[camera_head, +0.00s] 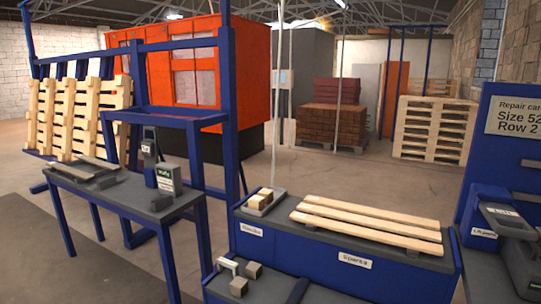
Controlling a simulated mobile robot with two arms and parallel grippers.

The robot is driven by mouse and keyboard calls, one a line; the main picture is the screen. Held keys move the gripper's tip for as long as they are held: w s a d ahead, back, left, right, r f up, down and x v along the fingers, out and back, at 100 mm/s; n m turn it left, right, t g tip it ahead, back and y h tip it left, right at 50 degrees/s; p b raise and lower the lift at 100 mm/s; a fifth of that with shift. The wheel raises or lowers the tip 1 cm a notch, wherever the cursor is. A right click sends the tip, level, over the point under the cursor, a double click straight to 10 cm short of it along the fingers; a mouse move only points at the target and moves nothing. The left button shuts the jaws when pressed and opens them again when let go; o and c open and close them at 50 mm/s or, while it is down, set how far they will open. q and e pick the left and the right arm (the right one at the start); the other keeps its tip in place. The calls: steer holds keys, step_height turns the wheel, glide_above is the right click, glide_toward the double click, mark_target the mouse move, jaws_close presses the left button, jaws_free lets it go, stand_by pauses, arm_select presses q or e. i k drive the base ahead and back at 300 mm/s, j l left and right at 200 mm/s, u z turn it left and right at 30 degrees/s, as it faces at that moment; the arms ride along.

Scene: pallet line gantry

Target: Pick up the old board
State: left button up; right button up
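I cannot tell whether this is the old board. Three pale boards (368,222) lie side by side on a blue bin labelled as spares. Neither of my grippers is clearly in view.
The blue table (150,208) carries a small device (166,178) near its right end. Small wooden blocks (262,198) sit left of the spare boards. A lower blue bench (275,288) holds grey blocks. A repair card sign (523,117) stands right. Concrete floor lies open behind.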

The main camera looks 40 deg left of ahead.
mark_target(98, 162)
steer(key=u, duration=2.5)
steer(key=i+j+u, duration=0.15)
steer(key=i+u, duration=0.15)
steer(key=i, duration=0.35)
steer(key=i+u, duration=0.3)
steer(key=i, duration=1.95)
steer(key=i+z, duration=0.1)
steer(key=i, duration=0.95)
steer(key=i+j, duration=0.2)
steer(key=i, duration=0.8)
steer(key=i+z, duration=0.45)
steer(key=i+j+z, duration=0.2)
steer(key=z, duration=0.25)
steer(key=i+j+z, duration=0.3)
steer(key=z, duration=0.15)
steer(key=i+j+z, duration=0.25)
steer(key=j+z, duration=0.15)
